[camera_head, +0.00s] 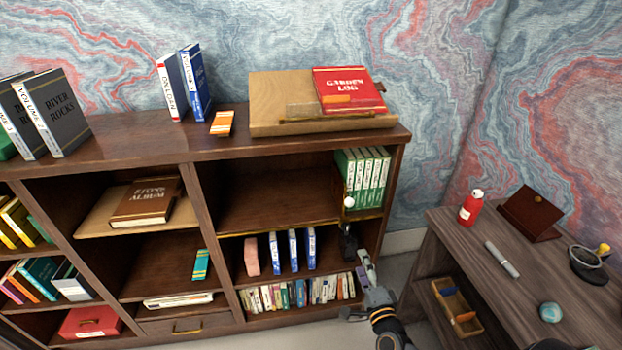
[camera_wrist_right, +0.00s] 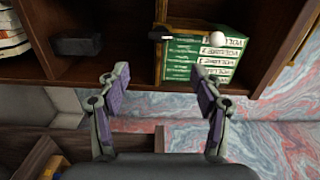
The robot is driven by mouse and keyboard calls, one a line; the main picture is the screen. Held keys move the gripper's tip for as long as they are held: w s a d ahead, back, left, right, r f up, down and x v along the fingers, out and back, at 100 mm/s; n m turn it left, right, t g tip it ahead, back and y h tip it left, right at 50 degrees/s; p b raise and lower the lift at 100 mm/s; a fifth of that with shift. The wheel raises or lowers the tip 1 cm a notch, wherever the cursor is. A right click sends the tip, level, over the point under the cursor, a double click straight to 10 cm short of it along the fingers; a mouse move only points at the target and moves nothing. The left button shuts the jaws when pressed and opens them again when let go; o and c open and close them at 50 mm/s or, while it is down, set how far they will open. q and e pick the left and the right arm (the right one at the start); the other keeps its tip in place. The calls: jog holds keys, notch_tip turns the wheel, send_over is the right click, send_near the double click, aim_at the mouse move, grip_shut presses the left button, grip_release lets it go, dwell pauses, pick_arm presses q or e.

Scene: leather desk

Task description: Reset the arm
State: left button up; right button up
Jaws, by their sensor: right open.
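My right gripper (camera_head: 362,268) is in front of the right end of the bookshelf (camera_head: 270,150), low beside the middle shelf. In the right wrist view my right gripper (camera_wrist_right: 164,92) is open, with its two fingers wide apart and nothing between them. Ahead of it stands a row of green volumes (camera_head: 363,178), which also shows in the wrist view (camera_wrist_right: 200,58). A white ball-shaped knob (camera_head: 349,202) is at the front of that row, apart from the fingers. My left gripper is not in either view.
A red Garden Log book (camera_head: 348,88) rests on a wooden stand (camera_head: 275,88) atop the shelf. At right, a desk (camera_head: 500,296) holds a red bottle (camera_head: 470,208), a marker (camera_head: 502,259) and a teal ball (camera_head: 550,312). Small upright books (camera_head: 292,250) fill part of the middle shelf.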

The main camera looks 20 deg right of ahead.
jog(key=s+a+f+n+g+y+p, duration=0.1)
jog(key=s+f+n+g+p, duration=0.4)
jog(key=f, duration=0.7)
jog(key=s+a+f+n+g+y, duration=0.1)
jog(key=s+f+n+g+y, duration=0.15)
jog(key=s+f+n, duration=0.6)
jog(key=s+a+f+n+g+p, duration=0.1)
jog(key=s+f+n+g, duration=0.1)
jog(key=s+f, duration=0.3)
jog(key=s+a+f+n+g+p, duration=0.1)
jog(key=s+f+g, duration=0.3)
jog(key=s, duration=0.6)
jog(key=s+a+f+n+g+p, duration=0.1)
jog(key=s+a+f+n+g, duration=0.1)
jog(key=s+f, duration=0.4)
jog(key=shift+s+a+n+g, duration=0.25)
jog(key=shift+s+n+g, duration=0.2)
jog(key=shift+s+n, duration=0.6)
